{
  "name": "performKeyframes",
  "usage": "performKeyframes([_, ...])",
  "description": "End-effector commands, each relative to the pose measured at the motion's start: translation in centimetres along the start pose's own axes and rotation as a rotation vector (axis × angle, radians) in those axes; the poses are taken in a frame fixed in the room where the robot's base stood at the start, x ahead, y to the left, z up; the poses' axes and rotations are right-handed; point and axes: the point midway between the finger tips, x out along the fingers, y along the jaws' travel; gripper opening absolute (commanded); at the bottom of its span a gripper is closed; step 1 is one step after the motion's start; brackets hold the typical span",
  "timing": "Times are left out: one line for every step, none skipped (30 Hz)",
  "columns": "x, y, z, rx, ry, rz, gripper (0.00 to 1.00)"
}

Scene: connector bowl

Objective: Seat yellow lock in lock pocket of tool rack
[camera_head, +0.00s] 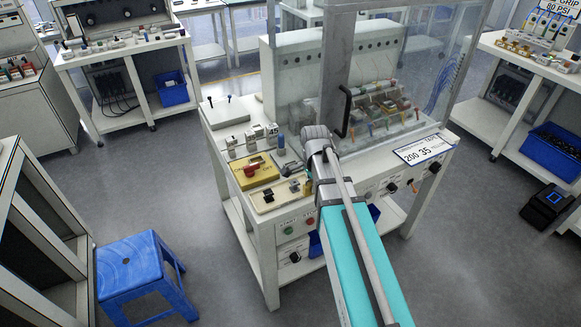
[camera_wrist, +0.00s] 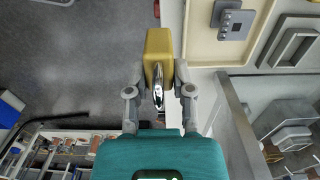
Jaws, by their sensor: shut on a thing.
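In the wrist view my gripper (camera_wrist: 158,75) is shut on the yellow lock (camera_wrist: 158,44). The fingers close from both sides near the base of the yellow body, and the silver shackle (camera_wrist: 158,92) points back toward my palm. The lock shows over the edge of a pale surface, with grey floor beside it on the left. I cannot make out a lock pocket or tell which part is the tool rack.
On the bench a yellow tray (camera_head: 251,182) with a red part lies left of my arm, and a cream plate (camera_head: 265,205) with dark parts lies in front of it. A clear-walled enclosure (camera_head: 415,60) stands behind. A blue stool (camera_head: 135,268) stands at the lower left.

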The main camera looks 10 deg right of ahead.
Motion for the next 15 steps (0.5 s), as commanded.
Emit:
performKeyframes([0.0,-0.1,0.2,-0.003,0.0,0.0,0.0])
performKeyframes([0.0,-0.1,0.3,-0.006,0.0,0.0,0.0])
performKeyframes([0.0,-0.2,0.5,-0.009,0.0,0.0,0.0])
performKeyframes([0.0,-0.2,0.6,-0.011,0.0,0.0,0.0])
performKeyframes([0.0,-0.2,0.7,-0.012,0.0,0.0,0.0])
performKeyframes([0.0,-0.3,0.8,-0.015,0.0,0.0,0.0])
performKeyframes([0.0,-0.3,0.8,-0.016,0.0,0.0,0.0])
performKeyframes([0.0,-0.4,0.9,-0.018,0.0,0.0,0.0])
performKeyframes([0.0,-0.5,0.9,-0.019,0.0,0.0,0.0])
performKeyframes([0.0,-0.7,1.0,-0.02,0.0,0.0,0.0])
performKeyframes([0.0,-0.8,1.0,-0.021,0.0,0.0,0.0])
performKeyframes([0.0,-1.1,1.0,-0.022,0.0,0.0,0.0])
performKeyframes([0.0,-1.4,0.9,-0.023,0.0,0.0,0.0])
performKeyframes([0.0,-1.8,0.9,-0.023,0.0,0.0,0.0])
performKeyframes([0.0,-2.3,0.8,-0.024,0.0,0.0,0.0])
